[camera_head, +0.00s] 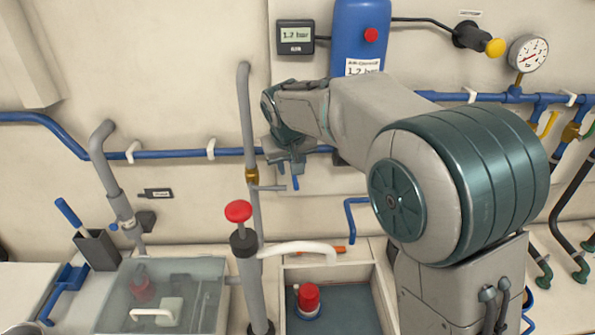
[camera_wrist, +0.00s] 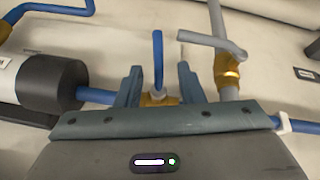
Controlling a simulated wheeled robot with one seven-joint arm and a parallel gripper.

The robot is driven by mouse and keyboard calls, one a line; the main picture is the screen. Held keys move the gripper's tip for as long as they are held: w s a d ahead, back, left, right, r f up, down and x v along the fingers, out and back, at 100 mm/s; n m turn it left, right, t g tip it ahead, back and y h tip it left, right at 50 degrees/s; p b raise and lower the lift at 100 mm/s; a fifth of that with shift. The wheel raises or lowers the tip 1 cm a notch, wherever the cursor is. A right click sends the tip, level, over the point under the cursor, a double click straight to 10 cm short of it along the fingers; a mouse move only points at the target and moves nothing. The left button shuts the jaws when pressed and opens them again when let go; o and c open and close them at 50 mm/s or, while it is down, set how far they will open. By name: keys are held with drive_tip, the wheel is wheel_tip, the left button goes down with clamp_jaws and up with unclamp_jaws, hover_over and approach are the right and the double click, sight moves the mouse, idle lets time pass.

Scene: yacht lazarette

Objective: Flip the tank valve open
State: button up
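A valve with a brass body (camera_wrist: 158,99) and a blue lever (camera_wrist: 158,55) sits on the blue pipe in the wrist view; I take it as the tank valve, though no label confirms this. Its lever stands crosswise to the pipe. My gripper (camera_wrist: 159,82) is open, with one finger on each side of the lever's base; contact cannot be told. In the head view, my gripper (camera_head: 288,165) is at the wall pipe and hides the valve body. The blue lever tip (camera_head: 295,182) shows just below the fingers.
A grey-levered brass valve (camera_head: 252,175) on a grey upright pipe stands close left of my gripper. A blue tank (camera_head: 359,30) and gauge (camera_head: 528,53) are above. A red-topped pump (camera_head: 238,212) and open bin (camera_head: 345,300) are below.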

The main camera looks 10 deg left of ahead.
drive_tip(key=shift+p+x, duration=0.4)
drive_tip(key=shift+x, duration=2.3)
drive_tip(key=shift+d, duration=0.15)
clamp_jaws()
